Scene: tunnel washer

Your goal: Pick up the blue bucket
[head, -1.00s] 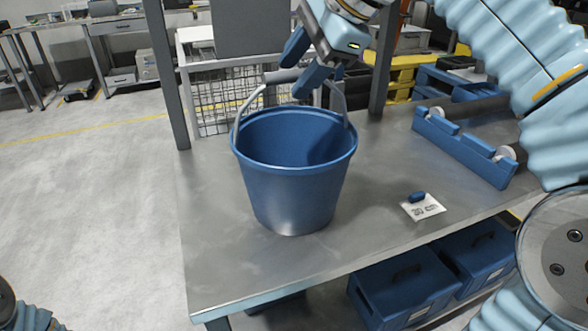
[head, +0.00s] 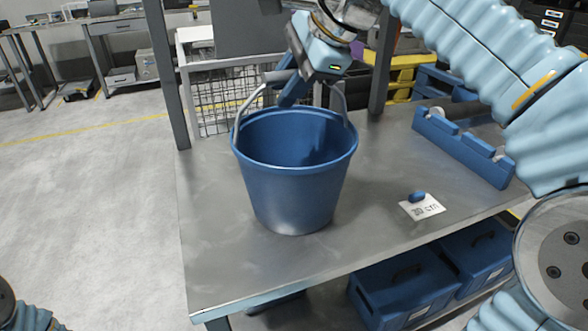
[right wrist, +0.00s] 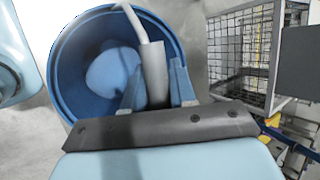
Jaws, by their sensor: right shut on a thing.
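The blue bucket (head: 292,190) stands upright on the grey metal table (head: 215,255), with its handle (head: 240,117) raised. My right gripper (head: 284,95) is over the bucket's far rim, shut on the handle's grip. In the right wrist view the handle's grey grip (right wrist: 154,75) runs between the two blue fingers (right wrist: 157,88), and the bucket (right wrist: 72,62) opens below. The grip is partly hidden by the fingers. My left gripper is not in view.
A white label with a small blue piece (head: 420,205) lies right of the bucket. A blue roller rack (head: 465,147) is at the table's right. Blue boxes (head: 400,290) sit under the table. A wire basket (head: 222,98) and dark posts stand behind.

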